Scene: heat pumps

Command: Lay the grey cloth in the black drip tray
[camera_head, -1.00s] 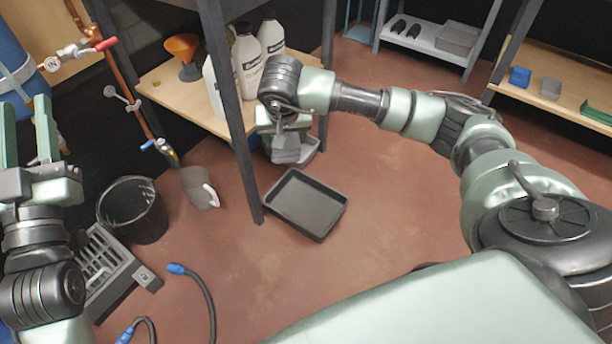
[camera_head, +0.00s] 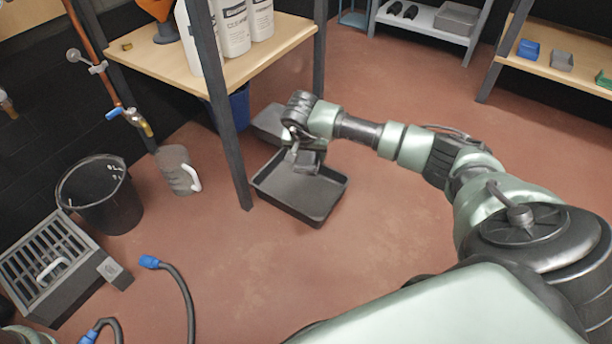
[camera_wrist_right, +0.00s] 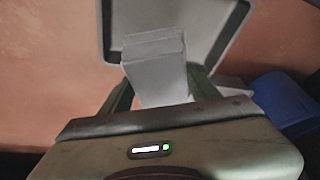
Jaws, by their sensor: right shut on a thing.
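The black drip tray (camera_head: 318,209) lies on the floor just right of the table's front leg. My right gripper (camera_head: 303,158) is over the tray's far part, pointing down. It is shut on the grey cloth (camera_wrist_right: 155,62), a folded pale grey piece between the fingers in the right wrist view. In that view the cloth hangs in front of the tray (camera_wrist_right: 106,30), overlapping its floor and near rim. My left gripper is out of view.
The wooden table (camera_head: 268,58) with white bottles (camera_head: 233,27) stands behind, its dark leg (camera_head: 232,150) close to the tray. A grey object (camera_head: 268,122) and a blue bucket (camera_head: 238,106) are beyond.

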